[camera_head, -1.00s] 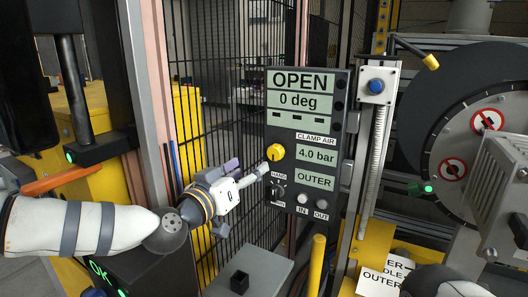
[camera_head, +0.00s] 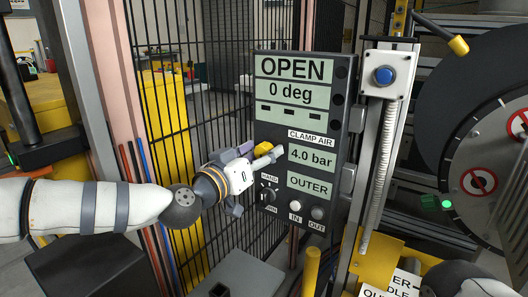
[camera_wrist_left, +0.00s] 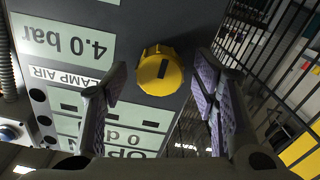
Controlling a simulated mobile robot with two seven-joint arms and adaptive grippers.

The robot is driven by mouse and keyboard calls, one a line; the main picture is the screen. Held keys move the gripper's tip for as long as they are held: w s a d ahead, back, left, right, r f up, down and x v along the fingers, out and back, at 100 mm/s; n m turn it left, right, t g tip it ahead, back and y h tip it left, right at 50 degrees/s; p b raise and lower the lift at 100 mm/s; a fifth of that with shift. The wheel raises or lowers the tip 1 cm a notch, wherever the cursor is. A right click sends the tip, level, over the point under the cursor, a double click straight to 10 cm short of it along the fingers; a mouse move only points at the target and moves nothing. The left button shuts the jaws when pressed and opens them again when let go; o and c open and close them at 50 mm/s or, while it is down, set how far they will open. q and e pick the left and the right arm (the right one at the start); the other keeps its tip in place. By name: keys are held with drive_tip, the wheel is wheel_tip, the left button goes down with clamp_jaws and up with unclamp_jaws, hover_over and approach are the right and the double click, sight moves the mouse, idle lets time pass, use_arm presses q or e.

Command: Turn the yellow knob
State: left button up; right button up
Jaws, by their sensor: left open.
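The yellow knob (camera_head: 263,147) is on the dark control panel (camera_head: 297,228), left of the "4.0 bar" display. In the head view a finger of my left gripper (camera_head: 262,154) partly covers it. In the left wrist view the yellow knob (camera_wrist_left: 160,70) shows whole, with a dark mark on its face. My left gripper (camera_wrist_left: 161,80) is open, one finger on each side of the knob in that view. I see a gap between the knob and both pads, and I cannot tell how far the fingertips reach over it. My right gripper is not in view.
The panel reads "OPEN", "0 deg" and "OUTER". A black selector (camera_head: 268,195) and IN and OUT buttons (camera_head: 306,209) sit below the knob. A blue button box (camera_head: 383,75) is to the right. A black mesh fence (camera_head: 200,90) stands behind my left gripper.

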use_arm(q)
drive_tip(key=c, duration=1.2)
drive_tip(key=shift+o, duration=0.2)
drive_tip(key=shift+n, duration=0.3)
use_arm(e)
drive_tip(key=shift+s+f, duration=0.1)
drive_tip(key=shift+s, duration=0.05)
use_arm(q)
drive_tip(key=n+b, duration=0.1)
drive_tip(key=n, duration=0.1)
drive_tip(key=shift+f+n, duration=0.1)
drive_tip(key=shift+n, duration=0.3)
drive_tip(key=n+b, duration=0.1)
drive_tip(key=n, duration=0.2)
drive_tip(key=shift+a+n+b, duration=0.15)
drive_tip(key=shift+n+b, duration=0.15)
drive_tip(key=shift+b, duration=0.1)
drive_tip(key=n+b, duration=0.1)
drive_tip(key=n, duration=0.2)
drive_tip(key=shift+n+b, duration=0.65)
drive_tip(key=shift+n, duration=0.95)
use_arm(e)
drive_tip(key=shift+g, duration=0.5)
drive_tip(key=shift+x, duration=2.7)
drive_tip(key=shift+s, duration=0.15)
